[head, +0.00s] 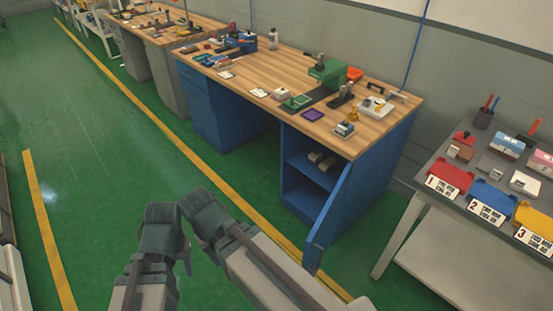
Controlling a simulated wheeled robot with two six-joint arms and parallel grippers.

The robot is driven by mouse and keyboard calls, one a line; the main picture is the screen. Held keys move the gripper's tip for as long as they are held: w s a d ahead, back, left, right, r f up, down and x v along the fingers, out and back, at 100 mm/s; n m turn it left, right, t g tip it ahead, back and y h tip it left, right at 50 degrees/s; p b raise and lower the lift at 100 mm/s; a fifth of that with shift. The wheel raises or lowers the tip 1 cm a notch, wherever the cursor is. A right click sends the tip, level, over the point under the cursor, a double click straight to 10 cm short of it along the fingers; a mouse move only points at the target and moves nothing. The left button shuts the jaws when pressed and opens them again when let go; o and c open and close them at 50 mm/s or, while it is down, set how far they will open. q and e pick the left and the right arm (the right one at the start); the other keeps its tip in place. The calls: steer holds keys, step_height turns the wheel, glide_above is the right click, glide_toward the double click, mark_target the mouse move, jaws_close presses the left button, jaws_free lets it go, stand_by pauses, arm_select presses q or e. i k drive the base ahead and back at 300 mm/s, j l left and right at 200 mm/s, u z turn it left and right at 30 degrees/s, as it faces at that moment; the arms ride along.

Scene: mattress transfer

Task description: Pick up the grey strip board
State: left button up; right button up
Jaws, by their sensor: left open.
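I cannot pick out the grey strip board for sure; the items on the wooden workbench (270,68) are small at this distance. A dark flat strip lies on the bench top near the green machine (328,72), but I cannot tell what it is. My left gripper (186,260) is low in the head view, mostly hidden behind my own arm links, open and over the green floor, well apart from the bench. My right gripper does not show.
The bench has a blue cabinet with open shelves (312,186) and an angled blue side panel. A grey table (425,178) at the right holds red, blue and yellow numbered bins. Green floor (105,150) with yellow lines is clear at the left.

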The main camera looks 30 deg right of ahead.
mark_target(327, 165)
steer(key=i+j+u, duration=0.25)
steer(key=i, duration=0.25)
steer(key=i+j+u, duration=0.25)
steer(key=i, duration=0.3)
steer(key=i+z, duration=0.75)
steer(key=z, duration=0.25)
steer(key=i+j+z, duration=0.1)
steer(key=z, duration=0.35)
steer(key=i+j+z, duration=0.2)
steer(key=z, duration=0.2)
steer(key=i+j+z, duration=0.15)
steer(key=z, duration=0.3)
steer(key=i+j+z, duration=0.15)
steer(key=z, duration=0.35)
steer(key=i+j+z, duration=0.1)
steer(key=z, duration=0.35)
steer(key=i+j+z, duration=0.1)
steer(key=j+z, duration=0.25)
steer(key=z, duration=0.15)
steer(key=j+z, duration=0.25)
steer(key=z, duration=0.2)
steer(key=j+z, duration=0.35)
steer(key=j, duration=0.15)
steer(key=i, duration=0.05)
